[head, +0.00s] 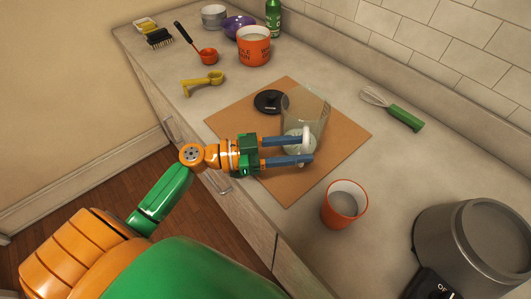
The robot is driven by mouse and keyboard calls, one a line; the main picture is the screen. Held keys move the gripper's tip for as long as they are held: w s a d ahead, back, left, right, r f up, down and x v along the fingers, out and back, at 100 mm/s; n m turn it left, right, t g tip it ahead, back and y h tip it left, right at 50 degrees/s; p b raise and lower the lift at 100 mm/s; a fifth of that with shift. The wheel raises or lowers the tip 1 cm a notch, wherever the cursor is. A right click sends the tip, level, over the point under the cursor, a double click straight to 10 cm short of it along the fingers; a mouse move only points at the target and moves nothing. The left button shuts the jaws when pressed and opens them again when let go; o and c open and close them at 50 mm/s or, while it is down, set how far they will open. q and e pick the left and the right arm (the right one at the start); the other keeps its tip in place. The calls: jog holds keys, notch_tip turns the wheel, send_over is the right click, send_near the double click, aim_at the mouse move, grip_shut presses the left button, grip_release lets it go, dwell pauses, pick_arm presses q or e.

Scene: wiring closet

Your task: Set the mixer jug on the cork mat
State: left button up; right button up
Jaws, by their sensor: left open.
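The clear mixer jug (308,105) stands on the brown cork mat (245,115), toward the mat's right side. A round black lid (270,101) lies on the mat just left of the jug. My left gripper (308,149) is open, its two blue fingers spread and pointing right. The fingers overlap the lower part of the jug in the head view and partly hide it. I cannot tell whether they touch it. My right gripper is not in view.
An orange cup (343,204) stands just off the mat's near right edge. A grey blender base (478,245) fills the lower right. A green-handled whisk (395,110) lies to the right. An orange canister (254,48), red ladle (207,56) and yellow squeezer (203,82) are farther back.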

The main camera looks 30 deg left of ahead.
pick_arm(q)
jog(key=b+v, duration=0.2)
jog(key=v, duration=0.5)
jog(key=shift+f+b, duration=0.2)
jog(key=shift+b, duration=0.1)
jog(key=shift+s+a+r, duration=0.2)
jog(key=shift+s+a, duration=0.1)
